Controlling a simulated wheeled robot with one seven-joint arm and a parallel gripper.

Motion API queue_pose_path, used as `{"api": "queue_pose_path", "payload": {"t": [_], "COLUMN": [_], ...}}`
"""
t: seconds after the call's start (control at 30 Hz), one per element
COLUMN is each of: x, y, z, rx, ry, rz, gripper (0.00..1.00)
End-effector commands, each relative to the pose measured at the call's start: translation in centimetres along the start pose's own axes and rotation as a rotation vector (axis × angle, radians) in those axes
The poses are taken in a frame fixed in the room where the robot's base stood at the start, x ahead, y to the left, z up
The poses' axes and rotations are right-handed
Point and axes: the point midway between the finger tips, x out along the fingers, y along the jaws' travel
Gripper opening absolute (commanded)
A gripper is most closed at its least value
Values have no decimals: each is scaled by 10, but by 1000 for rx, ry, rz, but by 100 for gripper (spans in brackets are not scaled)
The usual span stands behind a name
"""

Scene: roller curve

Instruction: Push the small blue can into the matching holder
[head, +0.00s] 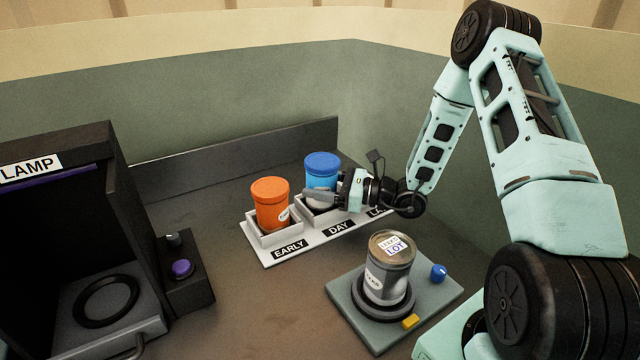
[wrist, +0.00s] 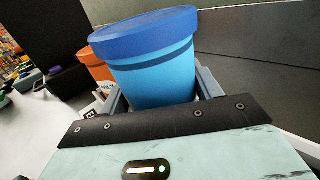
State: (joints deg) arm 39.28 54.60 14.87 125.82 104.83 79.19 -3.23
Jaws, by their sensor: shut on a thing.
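A blue can (head: 321,170) with a darker blue lid stands upright at the DAY section of the grey holder tray (head: 283,257). My gripper (head: 326,192) is shut on the blue can from the right and front. In the wrist view the blue can (wrist: 152,70) sits between my two fingers, slightly tilted in the picture. The tray has labels EARLY, DAY and a third that my gripper partly covers. My gripper hides the can's lower part, so I cannot tell whether its base is seated in the DAY pocket.
An orange can (head: 270,203) stands in the EARLY pocket, left of the blue can. A dark LAMP box (head: 75,200) is at left. A low wall (head: 240,155) runs behind.

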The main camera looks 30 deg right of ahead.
Motion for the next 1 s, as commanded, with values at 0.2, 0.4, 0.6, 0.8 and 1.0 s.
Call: {"api": "queue_pose_path", "payload": {"t": [0.2,0.4,0.6,0.8,1.0], "x": [-3,-3,-3,-3,-3], "y": [5,5,5,5,5], "z": [-15,-16,-19,-19,-19], "rx": [22,22,22,22,22], "ry": [30,30,30,30,30], "rz": [2,2,2,2,2], "gripper": [38,38,38,38,66]}}
